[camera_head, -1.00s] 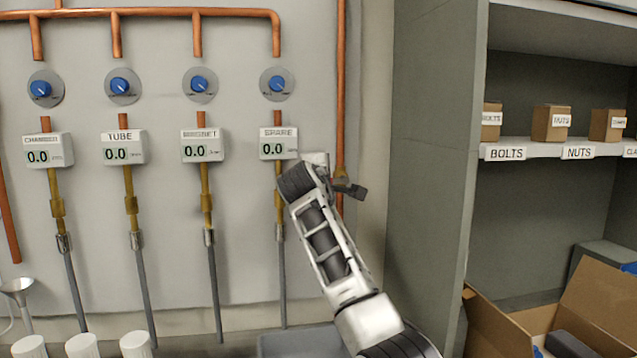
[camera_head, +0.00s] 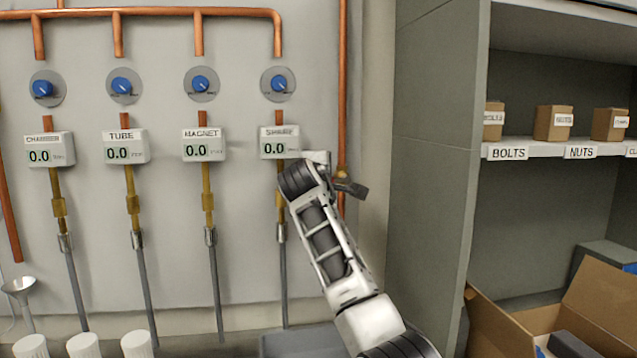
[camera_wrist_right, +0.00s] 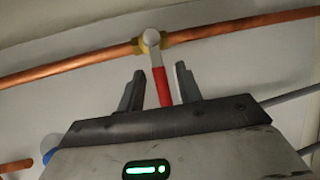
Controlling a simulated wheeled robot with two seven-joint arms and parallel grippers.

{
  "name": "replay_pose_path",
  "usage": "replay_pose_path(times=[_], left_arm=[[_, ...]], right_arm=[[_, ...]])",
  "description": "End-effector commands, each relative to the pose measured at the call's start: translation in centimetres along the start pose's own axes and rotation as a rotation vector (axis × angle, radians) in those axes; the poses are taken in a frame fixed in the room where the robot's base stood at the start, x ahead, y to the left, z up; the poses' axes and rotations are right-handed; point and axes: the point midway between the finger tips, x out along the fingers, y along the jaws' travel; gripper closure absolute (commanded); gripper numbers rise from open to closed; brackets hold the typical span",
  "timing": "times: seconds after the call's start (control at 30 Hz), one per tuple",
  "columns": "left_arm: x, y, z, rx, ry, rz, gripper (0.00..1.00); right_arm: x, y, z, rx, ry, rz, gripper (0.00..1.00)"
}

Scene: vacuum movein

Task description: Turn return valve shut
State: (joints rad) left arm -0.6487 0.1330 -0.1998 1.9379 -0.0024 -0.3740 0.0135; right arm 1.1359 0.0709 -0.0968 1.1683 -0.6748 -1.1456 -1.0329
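The return valve (camera_wrist_right: 152,40) sits on a copper pipe in the right wrist view, with a brass body and a pale round hub. Its red handle (camera_wrist_right: 161,88) points down from the hub, roughly across the pipe, between the two dark fingers of my right gripper (camera_wrist_right: 160,88). The fingers are open, with a gap on both sides of the handle. In the head view my right gripper (camera_head: 347,186) is beside the vertical copper pipe (camera_head: 342,80), right of the SPARE display. My wrist and gripper largely hide the valve there. My left gripper is not in view.
Several blue knobs (camera_head: 279,83) and white displays (camera_head: 279,142) line the wall left of my arm. A grey shelf unit (camera_head: 430,150) stands close on the right, with an open cardboard box (camera_head: 590,290) low beside it.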

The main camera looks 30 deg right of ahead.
Motion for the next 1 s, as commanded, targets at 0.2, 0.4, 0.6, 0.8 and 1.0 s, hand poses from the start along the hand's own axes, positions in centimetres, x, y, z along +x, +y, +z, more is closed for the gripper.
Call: replay_pose_path(times=[0.2,0.4,0.6,0.8,1.0], left_arm=[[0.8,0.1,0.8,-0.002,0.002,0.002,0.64],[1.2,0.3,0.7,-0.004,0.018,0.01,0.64],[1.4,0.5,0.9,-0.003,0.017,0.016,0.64],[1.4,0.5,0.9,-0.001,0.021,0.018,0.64],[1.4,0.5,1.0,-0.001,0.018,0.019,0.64]], right_arm=[[-4.0,-0.3,-0.2,0.002,0.006,0.004,0.65],[-8.9,-0.3,-0.1,0.003,0.005,0.004,0.65],[-13.0,-0.2,-0.1,0.002,0.005,0.002,0.65],[-15.0,-0.1,0.0,0.001,0.003,0.0,0.65],[-15.4,0.0,0.0,0.0,0.003,0.0,0.65]])
